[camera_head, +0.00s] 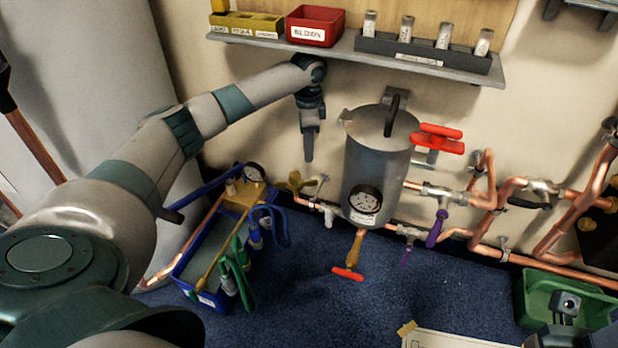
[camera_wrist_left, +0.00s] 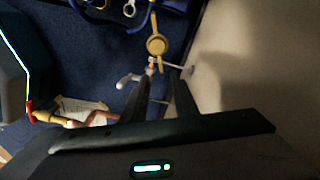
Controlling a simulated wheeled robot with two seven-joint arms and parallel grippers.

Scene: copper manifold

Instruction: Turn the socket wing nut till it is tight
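The brass wing nut (camera_head: 296,183) sits at the left end of a short pipe run, left of the grey tank. It also shows in the left wrist view (camera_wrist_left: 157,45), with its wings spread, beyond my fingertips. My left gripper (camera_head: 308,156) points down in front of the wall, above and slightly right of the nut, apart from it. In the left wrist view its two fingers (camera_wrist_left: 163,74) stand apart with nothing held between them. The nut's thread and seat are too small to make out.
The grey tank (camera_head: 372,165) with gauge and red handle stands right of the nut. A blue tool crate (camera_head: 190,290) is below left. A shelf (camera_head: 350,52) with trays hangs above my forearm. Copper pipes (camera_head: 480,240) run right; a green bin (camera_head: 537,287) is lower right.

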